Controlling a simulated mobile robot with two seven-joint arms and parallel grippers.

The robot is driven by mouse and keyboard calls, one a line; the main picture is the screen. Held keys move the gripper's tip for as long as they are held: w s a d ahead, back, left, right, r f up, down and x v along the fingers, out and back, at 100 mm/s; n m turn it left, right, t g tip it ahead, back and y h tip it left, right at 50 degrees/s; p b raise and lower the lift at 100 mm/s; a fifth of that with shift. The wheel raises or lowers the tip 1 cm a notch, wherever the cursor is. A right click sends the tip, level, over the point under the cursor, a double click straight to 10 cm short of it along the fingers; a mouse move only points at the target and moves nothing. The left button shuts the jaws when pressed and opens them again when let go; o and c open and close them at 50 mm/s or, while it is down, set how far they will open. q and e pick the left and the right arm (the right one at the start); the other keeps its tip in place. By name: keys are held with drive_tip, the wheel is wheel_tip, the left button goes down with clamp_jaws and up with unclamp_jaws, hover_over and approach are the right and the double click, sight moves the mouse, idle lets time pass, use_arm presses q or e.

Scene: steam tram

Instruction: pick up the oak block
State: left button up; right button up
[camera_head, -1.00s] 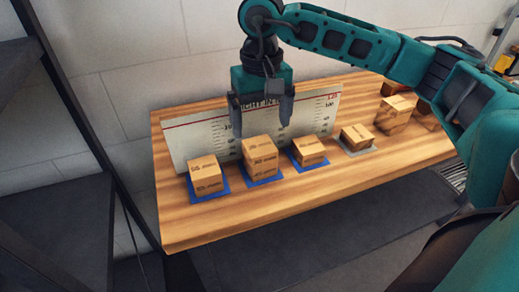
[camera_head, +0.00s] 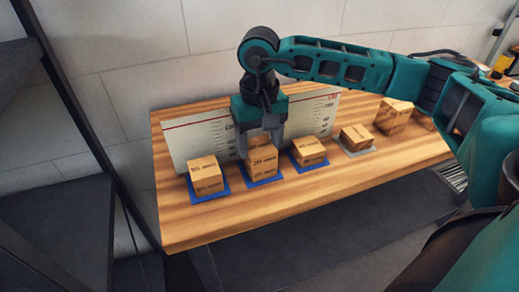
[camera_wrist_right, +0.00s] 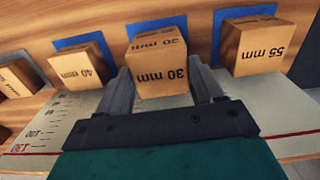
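Several wooden blocks with printed millimetre labels stand on the table; I cannot tell by look which one is called oak. The block marked 30 mm (camera_wrist_right: 160,72) is in the middle of the wrist view. My left gripper is not in view.
A block marked 55 mm (camera_wrist_right: 262,48) and one marked 40 mm (camera_wrist_right: 77,68) stand on blue pads either side. Another block (camera_head: 356,137) sits on a grey pad, and a larger one (camera_head: 394,115) stands farther right. A ruled white board (camera_head: 205,136) stands close behind.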

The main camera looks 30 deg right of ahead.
drive_tip(key=c, duration=0.6)
